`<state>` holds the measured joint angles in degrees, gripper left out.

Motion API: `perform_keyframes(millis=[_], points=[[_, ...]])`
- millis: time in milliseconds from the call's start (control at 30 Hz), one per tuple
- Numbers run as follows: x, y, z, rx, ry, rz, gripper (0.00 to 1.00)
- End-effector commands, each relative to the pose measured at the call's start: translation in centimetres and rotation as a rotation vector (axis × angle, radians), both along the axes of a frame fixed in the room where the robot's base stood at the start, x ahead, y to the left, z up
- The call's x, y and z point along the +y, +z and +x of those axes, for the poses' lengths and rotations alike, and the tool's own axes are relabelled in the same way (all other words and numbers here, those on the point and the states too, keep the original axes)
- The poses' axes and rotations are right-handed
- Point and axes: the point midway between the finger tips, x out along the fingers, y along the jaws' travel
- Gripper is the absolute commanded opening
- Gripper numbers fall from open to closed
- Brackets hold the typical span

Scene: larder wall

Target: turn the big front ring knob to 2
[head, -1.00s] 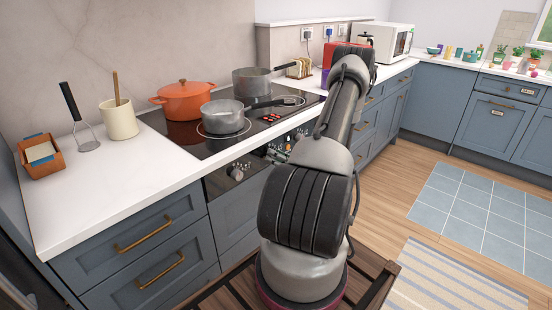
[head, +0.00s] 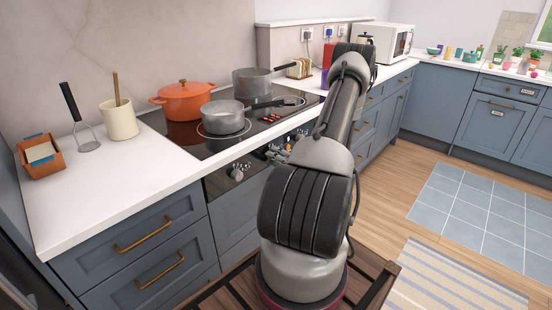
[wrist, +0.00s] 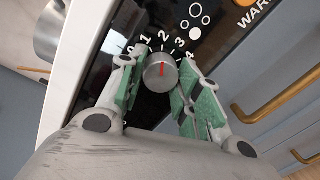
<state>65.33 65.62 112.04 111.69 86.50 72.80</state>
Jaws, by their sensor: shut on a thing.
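The grey round knob (wrist: 161,72) sits on the black panel in the wrist view. The numbers 0 to 4 are printed in an arc around its upper side. Its red pointer line points up the picture, about at the 2. My gripper (wrist: 163,75) is shut on the knob, with a green-padded finger on each side. In the head view my arm hides much of the gripper and this knob; a little of the gripper shows at the oven panel (head: 280,152).
Another knob (head: 237,174) is on the panel to the left. A grey saucepan (head: 223,118), an orange pot (head: 184,100) and another grey pan (head: 251,82) stand on the hob above. Drawer handles (wrist: 275,100) are beside the panel in the wrist view.

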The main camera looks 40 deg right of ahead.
Motion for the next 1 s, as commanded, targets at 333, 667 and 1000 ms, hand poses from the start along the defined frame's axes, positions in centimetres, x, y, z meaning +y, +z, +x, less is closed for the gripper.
perform_keyframes(millis=[333, 667, 1000], points=[[-0.07, 0.00, 0.01, 0.003, -0.001, 0.038, 0.10], [-0.08, 0.01, 0.01, 0.003, -0.002, 0.037, 0.45], [-0.04, 0.00, -0.01, 0.003, -0.001, 0.038, 0.55]])
